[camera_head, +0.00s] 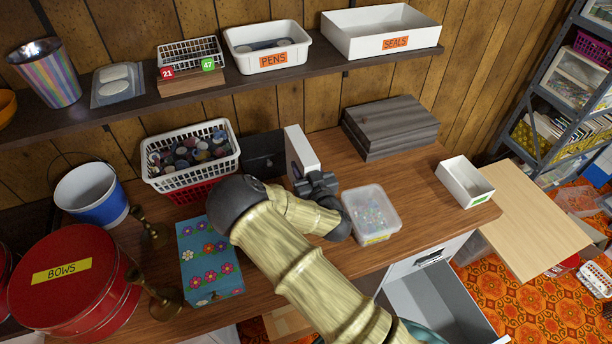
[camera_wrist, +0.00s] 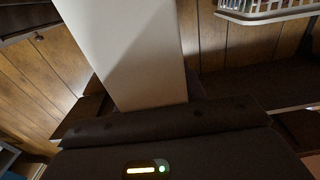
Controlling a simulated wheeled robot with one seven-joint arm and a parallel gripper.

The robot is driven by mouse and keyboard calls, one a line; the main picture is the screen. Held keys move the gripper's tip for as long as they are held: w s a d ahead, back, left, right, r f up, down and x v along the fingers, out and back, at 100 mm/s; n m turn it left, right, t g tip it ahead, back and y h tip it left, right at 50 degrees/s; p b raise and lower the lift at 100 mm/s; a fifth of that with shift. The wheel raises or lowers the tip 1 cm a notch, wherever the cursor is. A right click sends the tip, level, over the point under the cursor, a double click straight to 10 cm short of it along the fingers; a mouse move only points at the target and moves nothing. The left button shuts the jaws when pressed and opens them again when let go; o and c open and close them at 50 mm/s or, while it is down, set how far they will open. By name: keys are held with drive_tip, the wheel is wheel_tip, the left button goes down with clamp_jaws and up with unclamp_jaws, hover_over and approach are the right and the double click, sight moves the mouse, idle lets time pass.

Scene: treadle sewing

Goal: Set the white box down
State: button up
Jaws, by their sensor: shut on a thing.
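A tall white box (camera_head: 302,145) stands near upright above the middle of the wooden worktop (camera_head: 410,205) in the head view. My gripper (camera_head: 316,183) is shut on its lower part from the near side. The box also fills the upper middle of the wrist view (camera_wrist: 130,50), rising from between the jaws and leaning left there. Its underside is hidden by my gripper and arm, so I cannot tell whether it touches the worktop.
A clear tub of beads (camera_head: 371,213) is close on the right, a black case (camera_head: 263,153) close on the left. A basket of spools (camera_head: 190,160), a flowered box (camera_head: 208,258), dark wooden block (camera_head: 390,125) and open white tray (camera_head: 465,182) surround them. A shelf (camera_head: 330,62) overhangs behind.

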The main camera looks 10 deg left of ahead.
wheel_tip(320, 180, down, 4)
drive_tip(key=shift+r, duration=0.1)
idle(0.4)
drive_tip(key=shift+f, duration=0.25)
drive_tip(key=o, duration=1.3)
drive_tip(key=shift+o, duration=0.2)
